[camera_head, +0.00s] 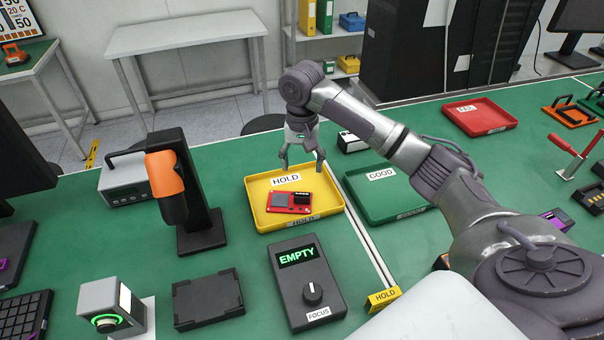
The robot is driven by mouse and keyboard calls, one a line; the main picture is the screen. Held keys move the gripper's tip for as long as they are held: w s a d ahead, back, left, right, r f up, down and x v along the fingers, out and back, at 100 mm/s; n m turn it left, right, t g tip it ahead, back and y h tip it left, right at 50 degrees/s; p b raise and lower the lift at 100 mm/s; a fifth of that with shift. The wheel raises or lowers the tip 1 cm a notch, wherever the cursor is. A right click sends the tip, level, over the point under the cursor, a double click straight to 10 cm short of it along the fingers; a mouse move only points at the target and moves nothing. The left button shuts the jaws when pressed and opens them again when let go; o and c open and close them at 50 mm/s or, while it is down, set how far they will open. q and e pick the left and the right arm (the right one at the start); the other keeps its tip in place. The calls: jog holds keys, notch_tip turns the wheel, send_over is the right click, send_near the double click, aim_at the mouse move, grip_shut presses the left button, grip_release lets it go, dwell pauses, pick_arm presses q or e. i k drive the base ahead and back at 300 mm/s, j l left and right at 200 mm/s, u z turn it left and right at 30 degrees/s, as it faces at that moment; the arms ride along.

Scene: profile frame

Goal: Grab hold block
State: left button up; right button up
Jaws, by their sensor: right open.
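The hold block is a small yellow block (384,300) marked HOLD. It sits at the near end of a pale double rail (365,238) that runs away between two trays. My right gripper (302,166) is open and empty, pointing down over the far side of the yellow tray (258,216), well beyond the hold block and to its left. Nothing covers the block's labelled face. My left gripper is out of view.
The yellow tray, labelled HOLD, holds a red circuit board (290,199). A green GOOD tray (368,190) is right of the rail, and a red tray (480,116) is behind. A black box reading EMPTY (306,280) stands left of the block. My right arm spans the right side.

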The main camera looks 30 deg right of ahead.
aim_at(379, 300)
jog(key=k, duration=2)
